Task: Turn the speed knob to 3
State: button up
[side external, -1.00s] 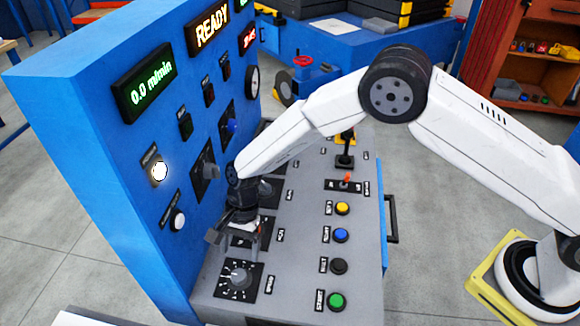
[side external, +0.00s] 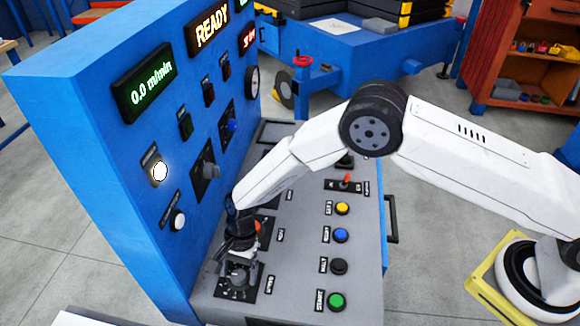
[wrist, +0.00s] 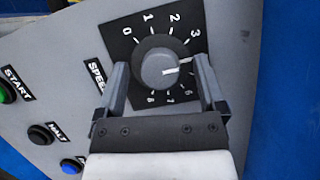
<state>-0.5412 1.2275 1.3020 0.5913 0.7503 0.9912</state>
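The speed knob (wrist: 157,62) is a round grey knob with a white pointer line, on a black dial plate (wrist: 118,50). The pointer faces right in the wrist view, past the 3 mark and about where 4 would be; the label there is hidden by a finger. My gripper (wrist: 160,78) is open, with one finger on each side of the knob and a small gap showing on both sides. In the side view my gripper (side external: 238,272) is low over the dial plate (side external: 226,291) and hides most of the knob.
The blue upright panel (side external: 130,230) stands close beside my gripper. Its green display (side external: 147,85) reads 0.0 m/min. Green (side external: 336,301), black (side external: 338,267), blue (side external: 340,235) and yellow (side external: 342,208) buttons line the desk's right side.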

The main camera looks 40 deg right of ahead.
grip_shut()
jog(key=shift+n, duration=0.3)
jog(key=shift+w+n+g+h, duration=0.1)
jog(key=shift+n+g+h, duration=0.3)
jog(key=shift+n, duration=0.9)
jog(key=shift+n+g+h, duration=0.2)
jog(key=shift+n+h, duration=0.3)
jog(key=shift+n, duration=0.8)
jog(key=shift+o, duration=0.3)
grip_release()
